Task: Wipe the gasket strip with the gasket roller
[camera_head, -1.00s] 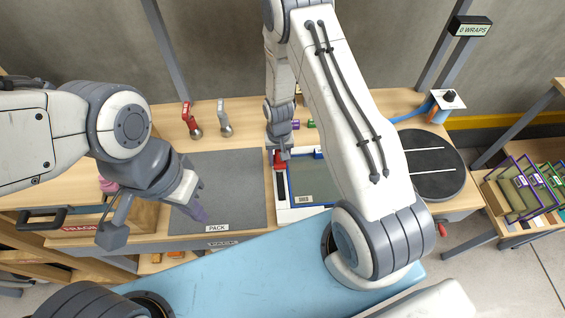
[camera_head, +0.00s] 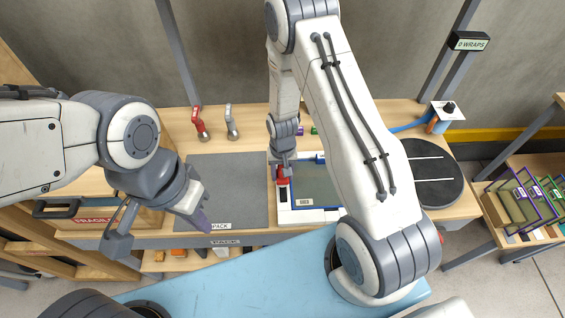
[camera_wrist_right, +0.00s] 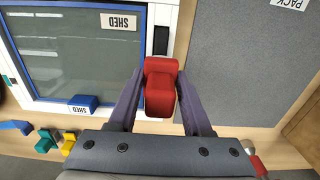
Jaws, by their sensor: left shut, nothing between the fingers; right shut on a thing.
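My right gripper (camera_head: 283,166) is shut on a red block-shaped tool, which I take for the gasket roller (camera_wrist_right: 160,88). The roller also shows in the head view (camera_head: 282,179), at the left border of a white frame (camera_head: 300,215). Whether it touches the frame is unclear. A blue strip (camera_wrist_right: 148,45), apparently the gasket strip, edges the grey-green panel (camera_wrist_right: 85,60) inside the frame. My left gripper (camera_head: 203,221) is shut and empty above the front of the grey PACK mat.
The grey PACK mat (camera_head: 225,180) lies left of the frame. A black turntable (camera_head: 435,175) is at the right. Red-handled (camera_head: 199,120) and grey-handled (camera_head: 231,120) tools stand at the back. A small blue block (camera_wrist_right: 83,103) lies on the frame's edge.

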